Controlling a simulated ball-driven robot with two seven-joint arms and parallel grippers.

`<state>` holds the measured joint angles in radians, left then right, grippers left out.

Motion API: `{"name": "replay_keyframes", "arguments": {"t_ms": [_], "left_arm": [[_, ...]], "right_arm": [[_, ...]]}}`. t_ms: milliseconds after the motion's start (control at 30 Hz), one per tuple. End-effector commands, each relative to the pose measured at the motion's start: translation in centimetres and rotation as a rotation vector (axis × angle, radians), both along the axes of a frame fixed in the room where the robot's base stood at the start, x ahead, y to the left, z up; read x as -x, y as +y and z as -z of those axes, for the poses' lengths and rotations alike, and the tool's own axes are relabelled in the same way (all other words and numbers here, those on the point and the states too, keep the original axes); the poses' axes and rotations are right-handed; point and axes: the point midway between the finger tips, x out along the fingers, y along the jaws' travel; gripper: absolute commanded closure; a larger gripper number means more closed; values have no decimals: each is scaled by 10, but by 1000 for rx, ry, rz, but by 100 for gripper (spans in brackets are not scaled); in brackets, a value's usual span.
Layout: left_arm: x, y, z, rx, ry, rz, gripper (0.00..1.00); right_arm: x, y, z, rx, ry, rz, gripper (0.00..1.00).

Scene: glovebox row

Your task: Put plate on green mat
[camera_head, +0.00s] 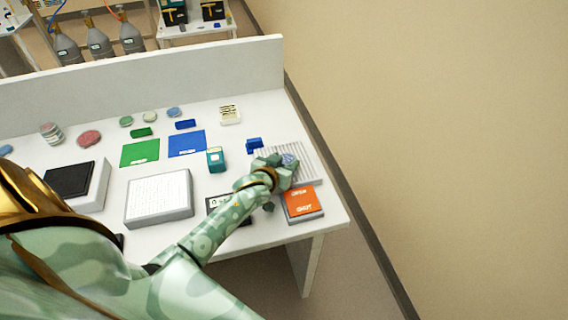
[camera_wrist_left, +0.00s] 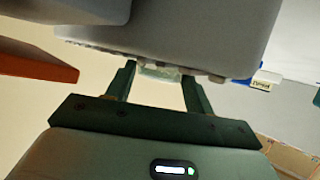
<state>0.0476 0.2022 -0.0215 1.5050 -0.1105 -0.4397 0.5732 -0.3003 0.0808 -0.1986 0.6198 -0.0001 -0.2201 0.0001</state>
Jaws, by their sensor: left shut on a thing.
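My left gripper (camera_head: 284,168) is at the right end of the table, over a white ribbed rack (camera_head: 309,163). It is shut on a small round plate (camera_head: 290,160), bluish and partly hidden by the fingers. In the left wrist view the gripper (camera_wrist_left: 158,76) has a clear, pale plate (camera_wrist_left: 157,71) between its fingertips, close against a large grey body. I cannot tell whether the plate still touches the rack. My right gripper is not in view.
A blue mat (camera_head: 187,143) lies beside the green one. A teal box (camera_head: 216,160), a blue block (camera_head: 254,145) and an orange-topped device (camera_head: 301,203) stand near my arm. A white-topped device (camera_head: 158,198) is in front of the mats. Several dishes lie at the back.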

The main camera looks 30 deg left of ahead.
Motion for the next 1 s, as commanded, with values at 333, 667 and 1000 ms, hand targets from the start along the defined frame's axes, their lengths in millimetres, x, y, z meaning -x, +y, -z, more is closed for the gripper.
{"name": "replay_keyframes", "arguments": {"t_ms": [333, 667, 1000], "left_arm": [[0, 0, 1, 0, -2, 0, 39], [0, 0, 0, 0, -2, 0, 25], [51, -8, -25, 1, 0, 0, 25]], "right_arm": [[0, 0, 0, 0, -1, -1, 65], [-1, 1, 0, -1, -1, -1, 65], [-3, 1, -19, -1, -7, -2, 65]]}}
